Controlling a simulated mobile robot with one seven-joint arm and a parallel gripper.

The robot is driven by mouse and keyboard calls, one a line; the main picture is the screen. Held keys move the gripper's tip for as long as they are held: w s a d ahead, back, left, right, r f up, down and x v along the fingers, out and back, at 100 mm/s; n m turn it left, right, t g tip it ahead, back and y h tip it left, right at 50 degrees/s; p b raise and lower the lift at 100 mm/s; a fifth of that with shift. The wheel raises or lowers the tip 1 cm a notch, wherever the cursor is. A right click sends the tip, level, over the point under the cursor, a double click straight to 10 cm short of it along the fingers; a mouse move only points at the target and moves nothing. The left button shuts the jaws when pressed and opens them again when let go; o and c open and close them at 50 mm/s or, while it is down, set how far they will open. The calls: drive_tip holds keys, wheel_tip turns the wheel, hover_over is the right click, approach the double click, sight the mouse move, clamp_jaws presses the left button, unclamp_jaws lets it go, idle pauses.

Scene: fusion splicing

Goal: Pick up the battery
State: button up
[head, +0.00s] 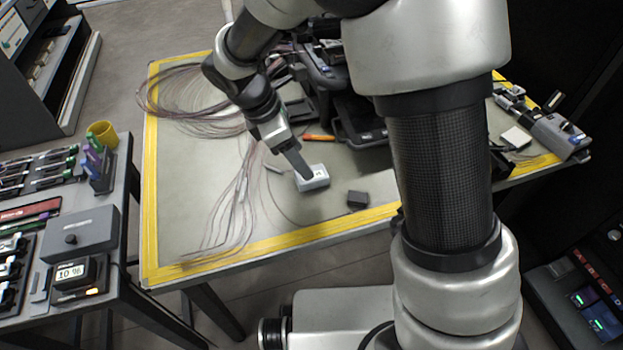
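My gripper (303,172) points down over the table, with its dark fingers at a small light grey box (318,183) that has a pale label on top. The fingertips overlap the box in this view; I cannot tell whether they touch or grip it, nor how far apart they are. A small dark block (357,199) lies on the table to the right of the box, apart from the gripper. No part is clearly marked as the battery, so I cannot tell which of these it is.
The grey table (200,205) has yellow edge tape. Looped cables (180,95) lie at its left, an orange tool (319,138) and black equipment (360,125) behind the gripper. A side bench holds a display reading 10 % (72,272). A rack with lit slots (600,322) stands lower right.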

drive_tip(key=x, duration=0.1)
drive_tip(key=b+x, duration=0.1)
drive_tip(key=x, duration=0.1)
drive_tip(key=b+x, duration=0.1)
drive_tip(key=shift+s+d+f, duration=0.3)
drive_tip(key=shift+f, duration=0.05)
drive_tip(key=shift+w+d+f, duration=0.1)
drive_tip(key=shift+d+f, duration=0.05)
drive_tip(key=shift+f, duration=0.15)
drive_tip(key=c, duration=1.5)
wheel_tip(320, 180, up, 10)
drive_tip(key=p, duration=0.3)
drive_tip(key=shift+r, duration=0.1)
clamp_jaws()
